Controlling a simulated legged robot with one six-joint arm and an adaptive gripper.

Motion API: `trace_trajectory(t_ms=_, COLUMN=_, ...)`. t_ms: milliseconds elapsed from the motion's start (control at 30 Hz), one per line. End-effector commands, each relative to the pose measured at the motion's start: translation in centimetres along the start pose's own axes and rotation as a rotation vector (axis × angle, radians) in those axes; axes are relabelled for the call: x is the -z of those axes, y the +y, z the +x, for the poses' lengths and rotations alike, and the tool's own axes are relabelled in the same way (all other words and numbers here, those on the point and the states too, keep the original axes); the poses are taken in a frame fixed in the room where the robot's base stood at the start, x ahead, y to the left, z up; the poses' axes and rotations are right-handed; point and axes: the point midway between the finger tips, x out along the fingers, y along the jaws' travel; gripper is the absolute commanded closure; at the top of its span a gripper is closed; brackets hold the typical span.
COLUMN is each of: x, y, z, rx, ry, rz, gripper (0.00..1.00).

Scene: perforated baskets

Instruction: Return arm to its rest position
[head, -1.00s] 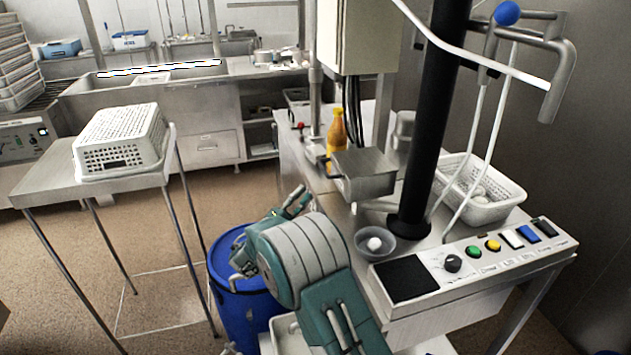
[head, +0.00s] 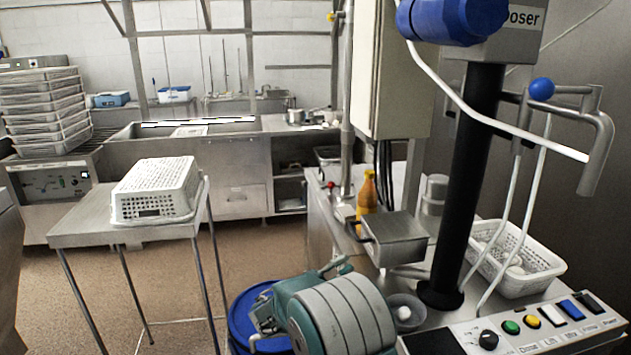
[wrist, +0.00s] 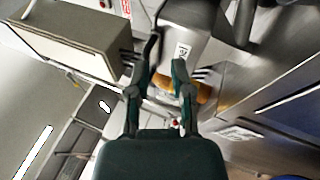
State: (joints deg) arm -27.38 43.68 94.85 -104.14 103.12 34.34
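My arm (head: 345,312), teal with grey bands, is folded low at the bottom of the head view, in front of the steel counter and over a blue barrel. In the wrist view my gripper (wrist: 160,72) has its two dark green fingers apart, with nothing held between them. Past the fingers, the orange bottle (wrist: 200,92) shows against the steel counter, apart from the gripper.
An upturned white perforated basket (head: 157,190) sits on a steel table (head: 90,229) at left. Another basket (head: 543,278) holding white round things stands on the right counter. A bowl (head: 404,309) with a white ball and the blue barrel (head: 243,312) are near my arm.

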Motion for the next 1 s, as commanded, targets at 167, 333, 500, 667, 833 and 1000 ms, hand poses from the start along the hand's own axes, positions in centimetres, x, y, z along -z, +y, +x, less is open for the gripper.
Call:
trace_trajectory(t_ms=167, x=-6.7, y=0.2, z=4.7, rx=0.268, ry=-0.102, rz=-0.038, gripper=0.72)
trace_trajectory(t_ms=333, x=-12.8, y=-0.5, z=6.7, rx=0.526, ry=-0.165, rz=-0.037, gripper=0.72)
trace_trajectory(t_ms=500, x=-18.7, y=-1.4, z=6.9, rx=0.779, ry=-0.199, rz=0.007, gripper=0.72)
trace_trajectory(t_ms=667, x=-23.5, y=-2.2, z=5.7, rx=1.007, ry=-0.205, rz=0.089, gripper=0.72)
trace_trajectory(t_ms=833, x=-27.7, y=-2.8, z=3.4, rx=1.23, ry=-0.184, rz=0.217, gripper=0.72)
trace_trajectory(t_ms=1000, x=-30.9, y=-2.9, z=0.4, rx=1.422, ry=-0.141, rz=0.384, gripper=0.72)
